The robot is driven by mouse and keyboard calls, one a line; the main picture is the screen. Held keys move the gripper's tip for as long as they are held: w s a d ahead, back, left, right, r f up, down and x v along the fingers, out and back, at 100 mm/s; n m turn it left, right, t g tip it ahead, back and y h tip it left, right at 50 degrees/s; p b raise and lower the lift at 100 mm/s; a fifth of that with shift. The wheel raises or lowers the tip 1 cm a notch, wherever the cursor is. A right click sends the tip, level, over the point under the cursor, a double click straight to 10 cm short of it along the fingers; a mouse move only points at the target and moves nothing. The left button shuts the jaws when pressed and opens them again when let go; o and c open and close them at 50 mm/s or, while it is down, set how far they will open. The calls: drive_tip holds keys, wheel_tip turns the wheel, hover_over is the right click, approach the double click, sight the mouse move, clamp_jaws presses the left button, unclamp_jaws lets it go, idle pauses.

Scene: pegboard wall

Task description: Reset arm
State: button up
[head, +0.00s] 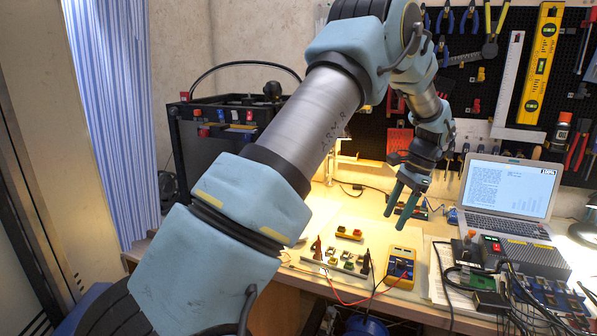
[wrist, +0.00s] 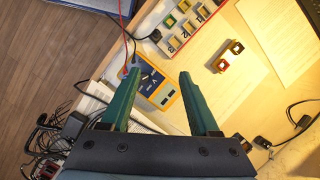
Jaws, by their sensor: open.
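My arm crosses the head view from the lower left to the upper right. My gripper (head: 397,217) hangs above the workbench with its green fingers pointing down. In the wrist view, my gripper (wrist: 158,80) is open, with two green fingers spread apart and nothing between them. Below it lies the yellow multimeter (head: 400,268), which also shows in the wrist view (wrist: 165,97), partly behind the left finger. My gripper is apart from the things on the bench.
A laptop (head: 508,190) stands at the back right, with cabled electronics (head: 545,290) before it. A board with several small parts (head: 340,262) lies at the bench front. A yellow-and-black piece (head: 349,233) lies behind it. A tool-hung pegboard (head: 480,80) rises behind.

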drive_tip(key=s+a+r+n+h, duration=0.15)
drive_tip(key=a+n, duration=0.25)
drive_tip(key=a, duration=0.7)
drive_tip(key=s+a+r+n+h, duration=0.15)
drive_tip(key=a+n, duration=0.25)
drive_tip(key=a, duration=0.7)
drive_tip(key=s+a+n+t, duration=0.1)
drive_tip(key=s+a+n, duration=0.5)
drive_tip(key=s+a, duration=0.4)
drive_tip(key=shift+s+a+f+n+t+h, duration=0.3)
drive_tip(key=shift+a+f+n+t, duration=0.1)
drive_tip(key=shift+a, duration=0.7)
